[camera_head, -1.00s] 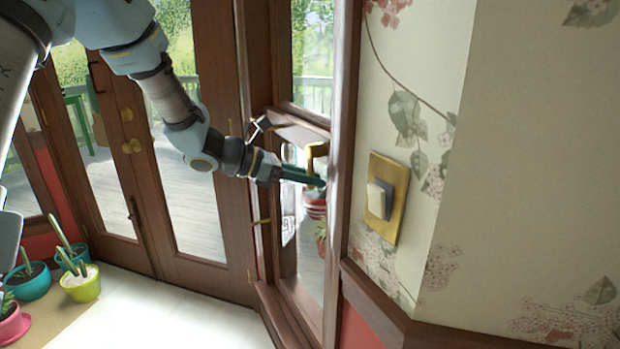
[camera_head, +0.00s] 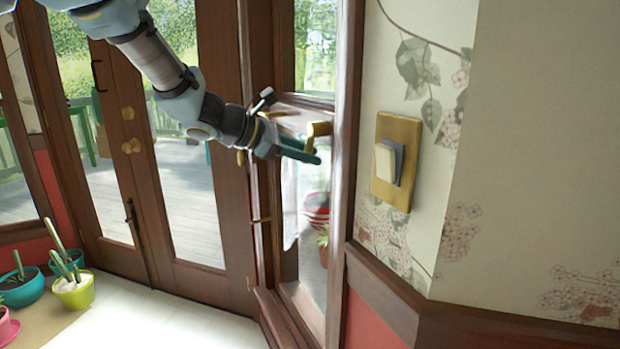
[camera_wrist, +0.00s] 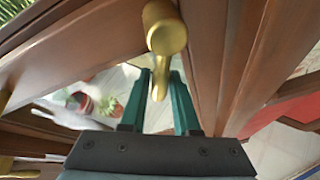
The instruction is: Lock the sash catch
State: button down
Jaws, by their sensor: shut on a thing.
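The sash catch (camera_head: 318,129) is a brass lever on the window's wooden rail. In the wrist view the catch (camera_wrist: 166,38) has a round knob end, and its narrow lever hangs down between my two green fingers. My gripper (camera_head: 312,155) reaches in from the left at the window. It also shows in the wrist view (camera_wrist: 161,88), its fingers on either side of the lever and shut on it. The exact contact is hard to see.
A brass switch plate (camera_head: 409,134) is on the floral wall right of the window. Glazed wooden doors (camera_head: 180,265) with brass knobs stand at the left. Potted plants (camera_head: 75,292) sit on the floor at lower left. The pale floor (camera_head: 185,320) before the doors is clear.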

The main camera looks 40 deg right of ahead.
jog(key=w+m+t+b, duration=0.1)
jog(key=b, duration=0.2)
jog(key=shift+w+d+r+m+t+h+b, duration=0.15)
jog(key=shift+r+m+t+h+b, duration=0.3)
jog(key=shift+b, duration=0.6)
jog(key=shift+f, duration=0.1)
jog(key=c, duration=0.7)
grip_release()
jog(key=shift+o, duration=0.2)
jog(key=v, duration=1.1)
jog(key=shift+b, duration=0.3)
jog(key=shift+w+d, duration=0.1)
